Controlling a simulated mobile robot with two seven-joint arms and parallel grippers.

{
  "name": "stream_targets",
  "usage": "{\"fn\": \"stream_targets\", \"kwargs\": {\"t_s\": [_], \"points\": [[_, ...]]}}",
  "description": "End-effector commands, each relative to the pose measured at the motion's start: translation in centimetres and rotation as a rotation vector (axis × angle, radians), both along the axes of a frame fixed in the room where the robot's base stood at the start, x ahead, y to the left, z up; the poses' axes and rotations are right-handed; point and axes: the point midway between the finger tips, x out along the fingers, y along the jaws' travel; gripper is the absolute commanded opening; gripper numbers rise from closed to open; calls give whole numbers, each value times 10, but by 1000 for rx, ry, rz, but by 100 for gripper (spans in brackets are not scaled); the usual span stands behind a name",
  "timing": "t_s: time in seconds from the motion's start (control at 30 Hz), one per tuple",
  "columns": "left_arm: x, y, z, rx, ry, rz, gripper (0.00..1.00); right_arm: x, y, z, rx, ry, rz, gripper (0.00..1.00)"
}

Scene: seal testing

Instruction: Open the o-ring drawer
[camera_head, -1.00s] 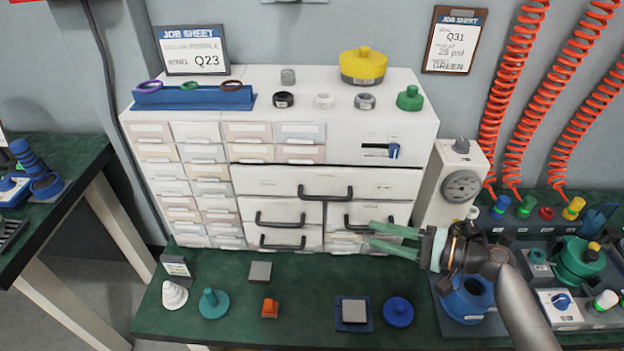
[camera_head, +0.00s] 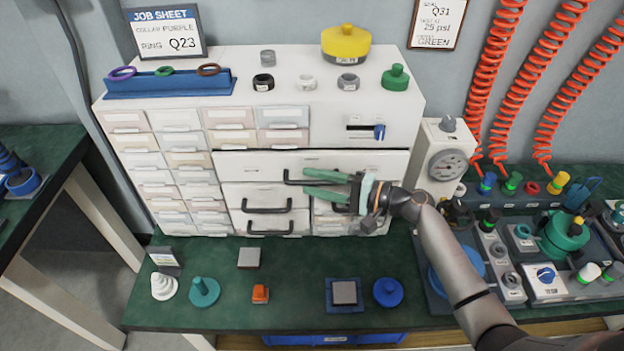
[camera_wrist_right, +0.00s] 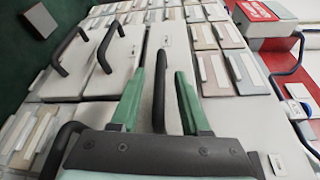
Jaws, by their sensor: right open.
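A white cabinet (camera_head: 255,120) stands at the back of the green bench. Its wide middle drawer (camera_head: 235,164) is shut and has a black bar handle (camera_head: 288,177). The drawer labels are too small to read, so I cannot tell which one says o-ring. My right gripper (camera_head: 305,184) is open with green fingers at this wide drawer. In the right wrist view its two fingers (camera_wrist_right: 157,88) stand on either side of the black handle (camera_wrist_right: 160,75), with gaps to both. The gripper partly covers this handle in the head view. My left gripper is out of view.
Smaller drawers with black handles (camera_head: 267,210) sit below. A blue rack with rings (camera_head: 170,85) and several collars and caps stand on the cabinet. Loose parts, including an orange piece (camera_head: 260,293), lie on the bench in front. A gauge unit (camera_head: 446,160) stands at the right.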

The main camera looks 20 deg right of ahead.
Motion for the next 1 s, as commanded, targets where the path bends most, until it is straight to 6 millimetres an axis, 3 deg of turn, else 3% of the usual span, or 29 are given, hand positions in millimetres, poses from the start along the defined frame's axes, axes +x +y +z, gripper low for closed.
{"fn": "stream_targets", "kwargs": {"t_s": [0.4, 0.8, 1.0], "points": [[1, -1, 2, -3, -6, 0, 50, 6, 7, -1, -1, 1, 0, 46], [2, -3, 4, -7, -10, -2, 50, 5, 7, -1, -1, 1, 0, 1], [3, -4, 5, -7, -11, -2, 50, 5, 7, -1, -1, 1, 0, 0]]}}
